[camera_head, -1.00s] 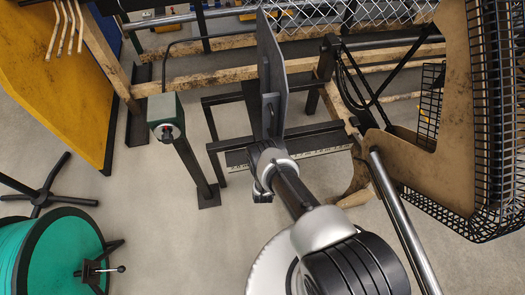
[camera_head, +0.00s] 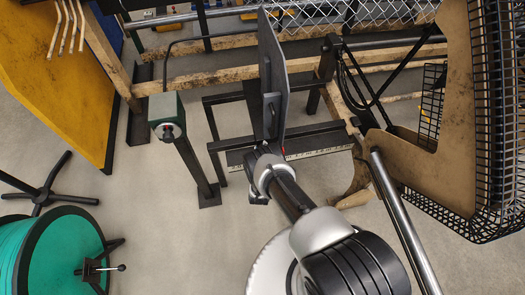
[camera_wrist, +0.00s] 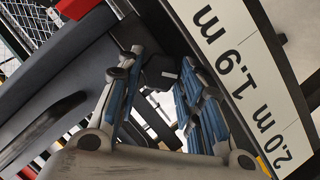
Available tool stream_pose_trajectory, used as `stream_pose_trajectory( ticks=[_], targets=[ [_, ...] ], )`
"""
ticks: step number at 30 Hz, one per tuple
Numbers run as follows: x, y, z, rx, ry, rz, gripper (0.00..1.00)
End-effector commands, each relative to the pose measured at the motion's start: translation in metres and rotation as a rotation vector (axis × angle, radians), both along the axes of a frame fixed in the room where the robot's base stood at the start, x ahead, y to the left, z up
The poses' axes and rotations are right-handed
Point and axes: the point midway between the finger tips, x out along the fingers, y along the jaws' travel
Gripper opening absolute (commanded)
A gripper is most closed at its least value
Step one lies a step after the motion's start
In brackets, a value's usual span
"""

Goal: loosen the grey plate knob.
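The upright dark grey plate (camera_head: 273,70) stands above the low black frame in the head view, with a small dark handle on its face. In the wrist view a dark block-like knob (camera_wrist: 161,72) shows between and just beyond the fingertips of my gripper (camera_wrist: 162,82). The fingers, with blue pads, are spread on either side of it. I cannot tell whether either finger touches it. In the head view my wrist covers the gripper and the knob just below the plate.
A white measuring strip (camera_wrist: 245,70) marked 1.9 m and 2.0 m runs close beside the right finger. A green box on a post (camera_head: 167,115) stands left. A brown panel with a black wire cage (camera_head: 455,130) stands right.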

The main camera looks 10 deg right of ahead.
Motion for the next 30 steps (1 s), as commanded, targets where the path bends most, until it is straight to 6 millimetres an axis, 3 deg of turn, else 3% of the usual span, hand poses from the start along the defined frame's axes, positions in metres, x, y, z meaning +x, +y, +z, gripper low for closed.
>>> stream_pose_trajectory(
  ticks=[7, 19, 30],
  targets=[
    [0.0001, 0.0000, 0.0000, 0.001, 0.000, 0.000, 0.52],
    [-0.0006, -0.0009, -0.0004, 0.042, 0.004, 0.000, 0.52],
    [0.0002, -0.0064, 0.0025, 0.435, 0.001, -0.004, 0.52]
  ],
)
